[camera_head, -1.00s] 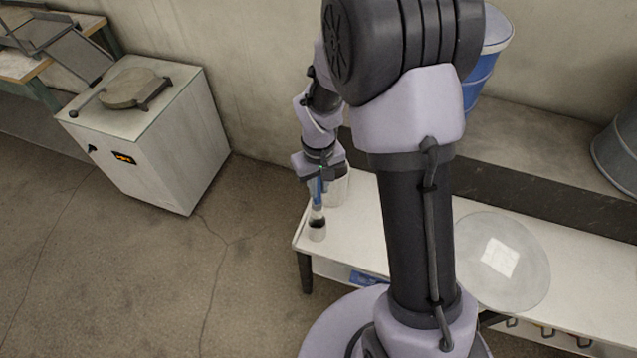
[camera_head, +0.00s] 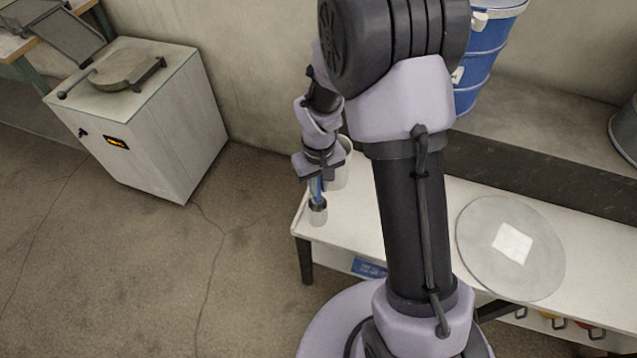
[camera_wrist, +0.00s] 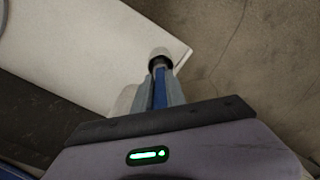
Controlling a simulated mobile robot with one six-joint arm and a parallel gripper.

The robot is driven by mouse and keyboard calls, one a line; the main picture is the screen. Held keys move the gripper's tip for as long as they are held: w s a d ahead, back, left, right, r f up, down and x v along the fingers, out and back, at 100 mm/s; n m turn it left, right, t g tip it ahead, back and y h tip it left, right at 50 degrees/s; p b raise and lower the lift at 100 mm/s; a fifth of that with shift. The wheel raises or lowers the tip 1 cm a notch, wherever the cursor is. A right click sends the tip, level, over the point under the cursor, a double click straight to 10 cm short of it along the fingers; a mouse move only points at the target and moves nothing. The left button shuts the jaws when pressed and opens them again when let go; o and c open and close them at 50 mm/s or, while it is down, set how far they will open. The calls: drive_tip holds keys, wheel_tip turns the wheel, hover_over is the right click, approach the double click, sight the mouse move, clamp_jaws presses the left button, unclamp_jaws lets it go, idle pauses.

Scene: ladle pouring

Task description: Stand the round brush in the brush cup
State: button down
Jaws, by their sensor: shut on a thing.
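My gripper (camera_head: 318,176) points down over the left end of the white bench (camera_head: 375,222), shut on the blue handle of the round brush (camera_head: 316,188). The handle also shows between the fingers in the wrist view (camera_wrist: 159,88). The brush is about upright.
A larger pale container (camera_head: 341,170) stands just behind my gripper, partly hidden. A round clear disc (camera_head: 511,275) lies on the bench to the right. A blue drum (camera_head: 487,60) stands behind. A white cabinet (camera_head: 150,135) stands at the left, with open floor between.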

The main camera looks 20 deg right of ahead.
drive_tip(key=c, duration=1.3)
unclamp_jaws()
wheel_tip(320, 180, up, 18)
drive_tip(key=p, duration=0.7)
drive_tip(key=shift+f+p, duration=0.25)
drive_tip(key=shift+p, duration=0.15)
